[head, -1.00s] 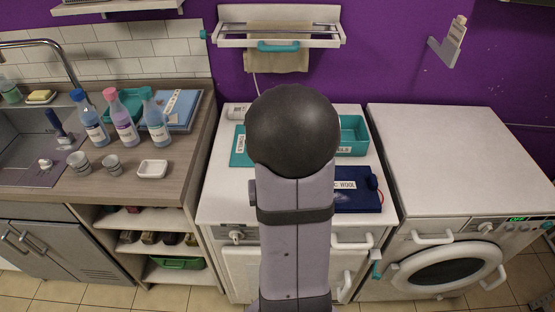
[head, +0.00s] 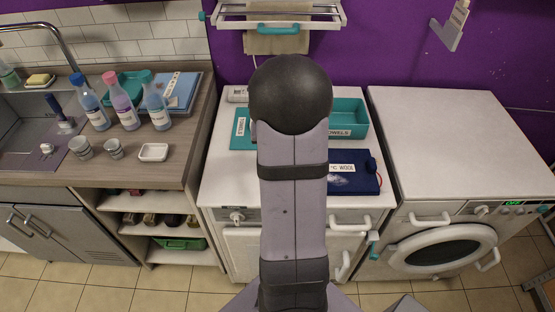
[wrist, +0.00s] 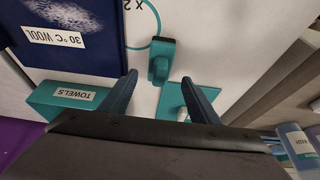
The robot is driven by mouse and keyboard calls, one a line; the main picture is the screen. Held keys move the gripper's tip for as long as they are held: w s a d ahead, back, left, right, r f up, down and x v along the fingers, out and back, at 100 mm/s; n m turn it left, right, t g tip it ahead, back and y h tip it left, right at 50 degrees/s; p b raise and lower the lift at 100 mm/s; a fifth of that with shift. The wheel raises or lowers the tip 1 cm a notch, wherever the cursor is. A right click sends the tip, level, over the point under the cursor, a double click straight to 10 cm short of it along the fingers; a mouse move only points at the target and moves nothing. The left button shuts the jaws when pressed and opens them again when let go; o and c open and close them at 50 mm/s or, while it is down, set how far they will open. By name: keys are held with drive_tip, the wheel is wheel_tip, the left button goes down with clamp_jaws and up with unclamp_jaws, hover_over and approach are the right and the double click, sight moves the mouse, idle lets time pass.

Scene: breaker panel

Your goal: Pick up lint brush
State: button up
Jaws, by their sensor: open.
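A small teal and black thing (wrist: 160,62), which looks like the lint brush, lies on the white top in the wrist view. It has a dark block at its upper end and a rounded teal part below. My gripper (wrist: 160,76) is open and empty, one finger on each side of the teal part's lower end in the picture. I cannot tell the height gap between fingers and brush. In the head view my own arm hides the gripper and the brush.
The teal towels box (head: 349,118) and the navy wool-labelled item (head: 352,172) stand right of my arm on the white top (head: 222,188). A flat teal item (head: 240,130) lies to its left. The top of the washing machine (head: 440,130) is clear.

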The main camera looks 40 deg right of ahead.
drive_tip(key=shift+p+x, duration=0.85)
drive_tip(key=shift+x, duration=1.75)
drive_tip(key=shift+s, duration=0.15)
drive_tip(key=c, duration=1.2)
